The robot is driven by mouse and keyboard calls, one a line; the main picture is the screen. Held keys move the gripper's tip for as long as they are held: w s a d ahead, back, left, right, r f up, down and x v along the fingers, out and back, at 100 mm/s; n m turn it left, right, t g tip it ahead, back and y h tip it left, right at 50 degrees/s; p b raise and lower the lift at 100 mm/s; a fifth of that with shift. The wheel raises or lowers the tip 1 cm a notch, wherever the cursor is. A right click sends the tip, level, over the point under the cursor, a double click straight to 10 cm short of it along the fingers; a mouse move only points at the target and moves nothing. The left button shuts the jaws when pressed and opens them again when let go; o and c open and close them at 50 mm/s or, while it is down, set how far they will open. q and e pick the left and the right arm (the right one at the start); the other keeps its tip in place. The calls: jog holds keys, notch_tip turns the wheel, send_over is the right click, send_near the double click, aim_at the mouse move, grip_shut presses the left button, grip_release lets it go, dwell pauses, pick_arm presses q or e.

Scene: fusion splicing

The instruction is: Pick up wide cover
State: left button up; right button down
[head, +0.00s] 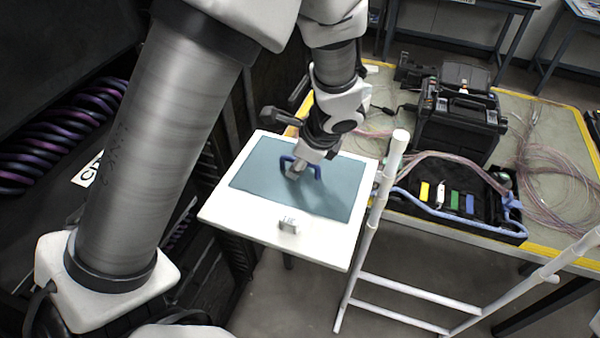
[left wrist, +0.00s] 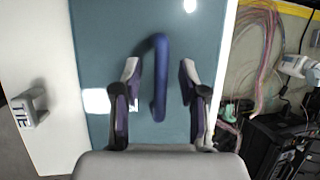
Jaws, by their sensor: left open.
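A blue bent bar (head: 303,162), which I take to be the wide cover, is at the blue-grey mat on the white side table. In the left wrist view this blue bar (left wrist: 158,80) runs lengthwise between the fingers, with a hooked far end. My left gripper (head: 300,172) reaches down over the mat. Its fingers (left wrist: 158,85) are open, one on each side of the bar, with a visible gap on both sides. Whether the bar lies flat or stands is hard to tell. My right gripper is out of view.
A small grey-white block (head: 289,225) sits on the bare front of the white table (head: 325,246). A white pipe frame (head: 372,220) stands right of it. Beyond are a black device (head: 457,120), an open tool case (head: 455,190) and loose pink cables (head: 560,185).

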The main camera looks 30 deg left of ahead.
pick_arm(q)
jog(key=shift+w+a+f, duration=0.1)
jog(key=shift+w, duration=0.1)
jog(key=shift+s, duration=0.25)
grip_shut()
jog(key=shift+w, duration=0.1)
notch_tip(320, 180, up, 10)
jog(key=shift+r, duration=0.1)
